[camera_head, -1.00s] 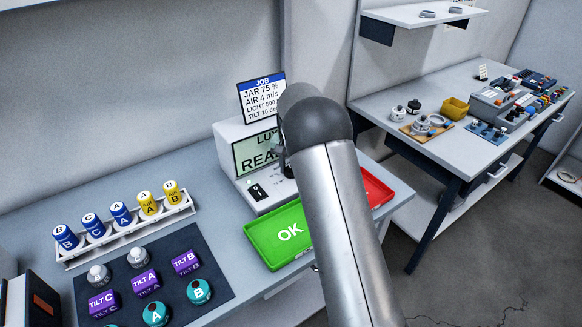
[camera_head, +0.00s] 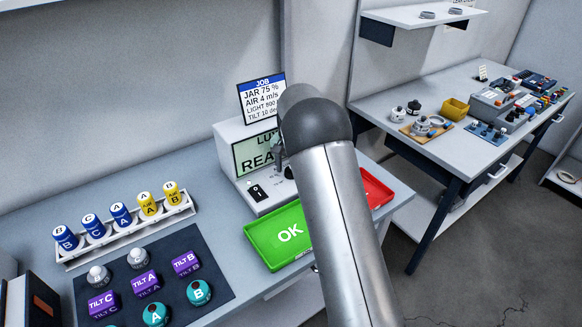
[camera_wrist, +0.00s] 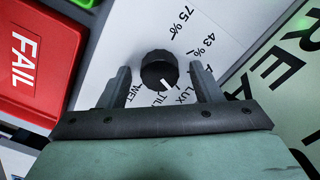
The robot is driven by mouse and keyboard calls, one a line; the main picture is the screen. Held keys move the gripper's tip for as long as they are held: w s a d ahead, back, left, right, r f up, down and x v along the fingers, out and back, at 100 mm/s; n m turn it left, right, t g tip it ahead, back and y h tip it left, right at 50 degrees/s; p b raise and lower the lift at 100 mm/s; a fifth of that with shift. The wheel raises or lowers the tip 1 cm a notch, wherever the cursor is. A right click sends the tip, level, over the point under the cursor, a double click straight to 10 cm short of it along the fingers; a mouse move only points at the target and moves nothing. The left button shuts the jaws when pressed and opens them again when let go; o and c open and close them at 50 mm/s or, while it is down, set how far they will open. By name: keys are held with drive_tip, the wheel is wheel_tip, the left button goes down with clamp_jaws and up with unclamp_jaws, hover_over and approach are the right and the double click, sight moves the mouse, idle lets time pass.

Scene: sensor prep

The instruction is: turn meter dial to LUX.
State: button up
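The meter (camera_head: 232,135) stands on the bench in the head view, its screen partly hidden by my arm, with "LU" and "REA" readable. In the wrist view its dial (camera_wrist: 158,66) is a round black knob on a white face. The knob's white mark points down and slightly right, around between the TILT and LUX labels. My gripper (camera_wrist: 161,72) is open, with one finger on each side of the knob and a visible gap to each. It also shows in the head view (camera_head: 279,157), mostly hidden behind my arm.
A green OK tray (camera_head: 268,250) lies in front of the meter and a red FAIL tray (camera_wrist: 35,60) beside it. A JOB card (camera_head: 262,98) stands behind the meter. Labelled jars (camera_head: 120,215) in a rack and sensors on a dark mat (camera_head: 215,265) fill the left bench.

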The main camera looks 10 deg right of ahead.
wheel_tip(320, 180, up, 18)
drive_tip(key=shift+f+b, duration=0.25)
drive_tip(key=shift+b, duration=0.2)
